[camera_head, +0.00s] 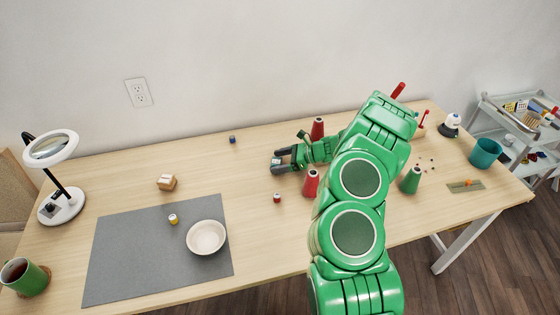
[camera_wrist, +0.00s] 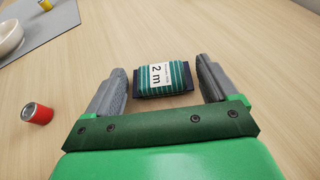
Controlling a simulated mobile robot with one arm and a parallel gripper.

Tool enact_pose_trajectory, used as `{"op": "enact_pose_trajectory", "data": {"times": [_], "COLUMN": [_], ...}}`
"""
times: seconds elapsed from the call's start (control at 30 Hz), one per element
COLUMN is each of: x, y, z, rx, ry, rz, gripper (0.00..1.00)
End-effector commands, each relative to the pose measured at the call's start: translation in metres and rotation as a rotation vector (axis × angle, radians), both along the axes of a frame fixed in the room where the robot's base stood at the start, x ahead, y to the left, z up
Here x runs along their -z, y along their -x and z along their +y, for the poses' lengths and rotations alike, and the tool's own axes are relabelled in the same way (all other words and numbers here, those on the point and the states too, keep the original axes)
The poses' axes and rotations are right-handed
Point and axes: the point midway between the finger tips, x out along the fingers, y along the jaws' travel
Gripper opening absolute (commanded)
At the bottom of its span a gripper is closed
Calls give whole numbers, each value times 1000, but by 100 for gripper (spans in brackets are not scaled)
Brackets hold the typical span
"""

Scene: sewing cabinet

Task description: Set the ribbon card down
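The ribbon card (camera_wrist: 162,78) is a dark card wound with teal striped ribbon, with a white "2 m" label. In the wrist view it lies flat between the fingers of my gripper (camera_wrist: 163,80). The fingers are wide apart, with a narrow gap at each side of the card. In the head view my gripper (camera_head: 279,161) is low over the middle of the table (camera_head: 240,175), with the small card (camera_head: 277,161) partly hidden between its fingers. The card appears to rest on the wood, though its underside is hidden.
Red cones (camera_head: 311,183) and (camera_head: 317,129) stand close to my gripper. A small red spool (camera_head: 277,198) is in front, also in the wrist view (camera_wrist: 37,114). A grey mat (camera_head: 130,250) with a bowl (camera_head: 206,237) lies left. Bare wood surrounds the blue spool (camera_head: 232,139).

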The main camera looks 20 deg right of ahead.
Motion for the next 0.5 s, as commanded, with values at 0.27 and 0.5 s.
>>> {"op": "enact_pose_trajectory", "data": {"times": [0.27,0.5], "x": [0,-6], "y": [0,2], "z": [0,-6], "rx": [0,2], "ry": [0,0], "rz": [0,-1], "gripper": [97,97]}}
